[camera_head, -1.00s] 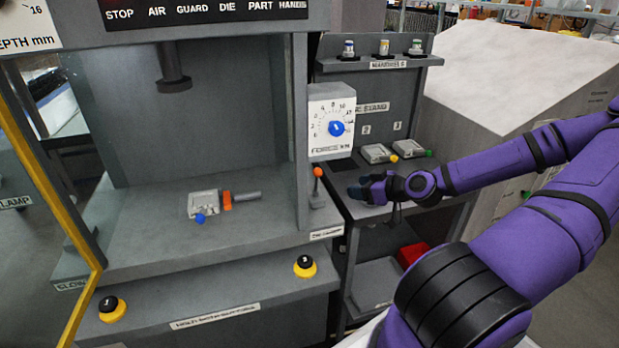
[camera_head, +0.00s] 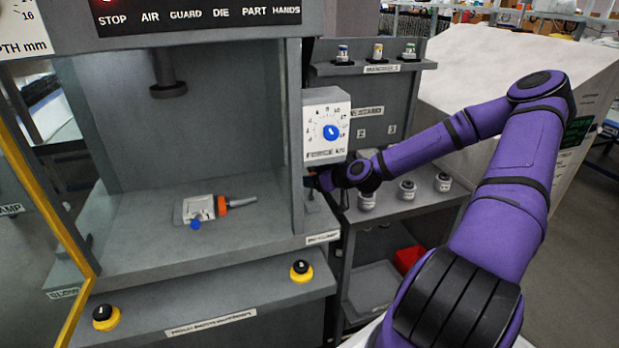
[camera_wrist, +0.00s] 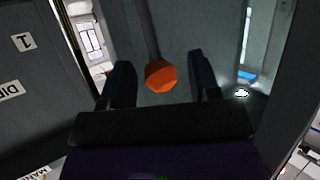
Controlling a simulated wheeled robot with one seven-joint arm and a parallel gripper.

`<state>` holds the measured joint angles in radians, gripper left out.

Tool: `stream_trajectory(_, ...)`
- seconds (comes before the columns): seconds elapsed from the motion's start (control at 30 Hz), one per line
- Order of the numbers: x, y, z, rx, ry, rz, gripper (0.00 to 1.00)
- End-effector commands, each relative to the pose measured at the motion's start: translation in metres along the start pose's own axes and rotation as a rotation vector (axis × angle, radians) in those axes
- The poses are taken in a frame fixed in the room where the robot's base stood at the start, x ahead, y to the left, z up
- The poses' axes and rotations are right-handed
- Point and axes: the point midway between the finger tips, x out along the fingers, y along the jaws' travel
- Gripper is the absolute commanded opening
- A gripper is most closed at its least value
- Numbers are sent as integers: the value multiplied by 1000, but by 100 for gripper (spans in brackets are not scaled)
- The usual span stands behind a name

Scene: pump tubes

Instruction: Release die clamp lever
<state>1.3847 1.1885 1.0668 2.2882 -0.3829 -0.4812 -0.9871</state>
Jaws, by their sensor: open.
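The die clamp lever has an orange ball knob (camera_wrist: 161,77) on a thin grey rod, seen in the wrist view. My gripper (camera_wrist: 162,80) is open, with one dark finger on each side of the knob and visible gaps to both. In the head view my gripper (camera_head: 314,182) is at the press's right front post and hides most of the lever. A silver die (camera_head: 198,209) with a blue knob, an orange collar (camera_head: 222,206) and a grey rod lies on the press bed.
The force dial box (camera_head: 327,130) hangs just above my gripper. Black buttons on yellow bases (camera_head: 301,271) sit on the front ledge. Several small white-and-dark cylinders (camera_head: 407,190) stand on the shelf at right, below my forearm. A red bin (camera_head: 408,259) is lower down.

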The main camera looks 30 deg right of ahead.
Motion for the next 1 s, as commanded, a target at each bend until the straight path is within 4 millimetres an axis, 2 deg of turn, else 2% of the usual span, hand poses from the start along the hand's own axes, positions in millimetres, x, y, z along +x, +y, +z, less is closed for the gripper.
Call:
stream_trajectory(0.2,18,0,0,0,0,-1,56)
stream_trajectory(0.53,21,0,0,0,-1,0,56)
stream_trajectory(0.77,20,0,0,0,-1,0,4)
stream_trajectory(0.8,20,0,0,0,-1,0,0)
stream_trajectory(1.0,19,-1,2,-13,18,6,0)
